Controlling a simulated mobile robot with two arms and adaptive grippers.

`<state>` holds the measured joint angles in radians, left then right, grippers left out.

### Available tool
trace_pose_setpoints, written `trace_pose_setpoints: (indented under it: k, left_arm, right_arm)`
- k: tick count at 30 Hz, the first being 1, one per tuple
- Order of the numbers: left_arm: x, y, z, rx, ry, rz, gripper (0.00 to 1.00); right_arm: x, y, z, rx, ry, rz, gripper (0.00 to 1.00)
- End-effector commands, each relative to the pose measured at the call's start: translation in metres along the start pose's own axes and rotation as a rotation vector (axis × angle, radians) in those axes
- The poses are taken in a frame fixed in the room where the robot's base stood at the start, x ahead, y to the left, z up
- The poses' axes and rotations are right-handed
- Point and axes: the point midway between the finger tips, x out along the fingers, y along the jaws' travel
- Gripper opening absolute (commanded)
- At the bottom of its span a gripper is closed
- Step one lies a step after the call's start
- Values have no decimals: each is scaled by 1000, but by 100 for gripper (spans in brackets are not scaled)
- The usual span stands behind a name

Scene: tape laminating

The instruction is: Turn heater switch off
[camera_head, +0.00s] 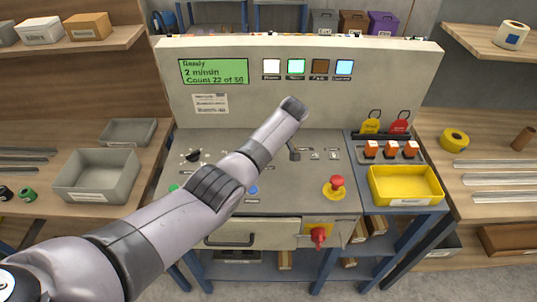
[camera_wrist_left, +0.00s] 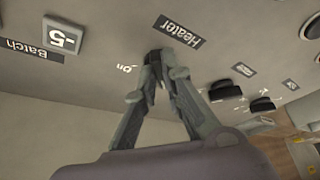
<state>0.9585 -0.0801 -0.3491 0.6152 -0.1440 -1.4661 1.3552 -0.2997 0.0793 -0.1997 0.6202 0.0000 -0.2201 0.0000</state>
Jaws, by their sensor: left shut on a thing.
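In the wrist view my left gripper (camera_wrist_left: 161,70) is shut, its two fingers closing together on a small dark piece, the heater switch (camera_wrist_left: 157,56), which they mostly hide. The "Heater" label (camera_wrist_left: 180,30) is beside the fingertips, with the word "on" (camera_wrist_left: 127,69) on the other side. Which way the switch is turned cannot be told. In the head view my left arm reaches across the grey machine panel (camera_head: 320,185), and its fingers cannot be made out clearly. My right gripper is in neither view.
A black dial (camera_head: 193,155) sits left of my arm. A red emergency button (camera_head: 336,184) and a yellow tray (camera_head: 404,185) are at the right. The green display (camera_head: 213,71) and indicator lights (camera_head: 307,67) are above. The wrist view shows two more black switches (camera_wrist_left: 225,90), (camera_wrist_left: 262,104).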

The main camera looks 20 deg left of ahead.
Motion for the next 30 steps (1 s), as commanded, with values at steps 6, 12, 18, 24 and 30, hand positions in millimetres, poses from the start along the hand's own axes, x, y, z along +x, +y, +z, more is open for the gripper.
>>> trace_pose_setpoints:
  k: [6,12,18,24,30]
  left_arm:
    - [0,0,-1,-15,1,-7,0]
    - [0,0,-1,-15,1,-6,0]
    - [0,0,-1,-14,1,-6,17]
    - [0,0,-1,-13,0,-6,29]
    - [0,0,0,-13,0,-6,29]
  right_arm:
    - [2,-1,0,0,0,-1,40]
    - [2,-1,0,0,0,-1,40]
    - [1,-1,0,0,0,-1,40]
    - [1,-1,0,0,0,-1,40]
    - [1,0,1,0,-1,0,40]
